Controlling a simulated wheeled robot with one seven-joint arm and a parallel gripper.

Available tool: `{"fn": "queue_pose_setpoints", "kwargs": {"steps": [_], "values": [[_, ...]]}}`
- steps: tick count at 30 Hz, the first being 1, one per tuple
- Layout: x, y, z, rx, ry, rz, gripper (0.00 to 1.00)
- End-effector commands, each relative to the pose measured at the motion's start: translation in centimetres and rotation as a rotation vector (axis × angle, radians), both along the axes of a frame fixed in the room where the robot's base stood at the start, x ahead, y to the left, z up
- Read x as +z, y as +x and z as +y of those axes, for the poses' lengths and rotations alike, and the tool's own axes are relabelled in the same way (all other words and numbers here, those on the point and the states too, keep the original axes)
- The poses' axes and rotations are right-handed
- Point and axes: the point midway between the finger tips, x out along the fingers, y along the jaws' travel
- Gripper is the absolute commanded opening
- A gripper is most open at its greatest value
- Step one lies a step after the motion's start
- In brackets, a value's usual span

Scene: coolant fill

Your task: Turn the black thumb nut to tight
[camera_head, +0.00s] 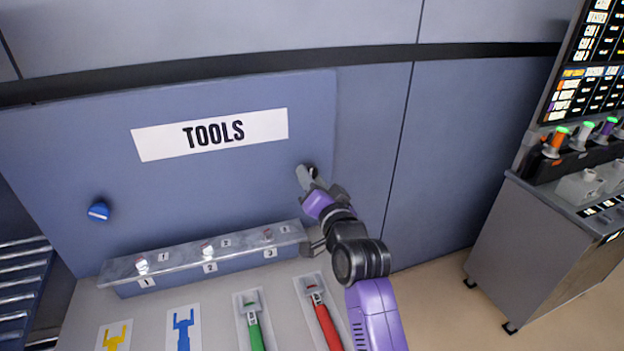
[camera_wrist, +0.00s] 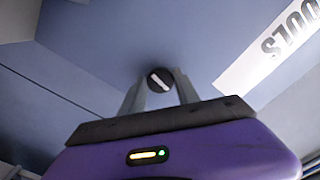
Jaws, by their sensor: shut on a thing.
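The black thumb nut (camera_wrist: 160,80) sits on the blue-grey panel below and right of the TOOLS sign in the head view, where its dark edge (camera_head: 314,170) shows behind my fingers. A white bar crosses its round face, slanted in the wrist view. My gripper (camera_head: 308,177) reaches up to the panel and is shut on the nut. In the wrist view the two fingers of my gripper (camera_wrist: 160,93) stand on either side of it. The fingers hide part of the nut in the head view.
A blue knob (camera_head: 98,211) is on the panel's left. A metal rail (camera_head: 205,258) with numbered spots runs below. A green-handled tool (camera_head: 254,325) and a red-handled tool (camera_head: 324,318) lie on the bench. A grey console (camera_head: 545,240) stands at right, with open floor before it.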

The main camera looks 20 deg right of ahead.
Motion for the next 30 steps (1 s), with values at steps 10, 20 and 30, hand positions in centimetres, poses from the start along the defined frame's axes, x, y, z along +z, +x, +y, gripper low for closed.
{"fn": "queue_pose_setpoints", "kwargs": {"steps": [10, 20, 30], "values": [[0.0, 0.0, -0.1, -0.001, -0.001, 0.000, 0.51], [0.0, 0.0, 0.0, -0.001, -0.002, 0.001, 0.58], [-0.2, -3.8, 0.0, 0.000, -0.005, 0.000, 0.58]]}}
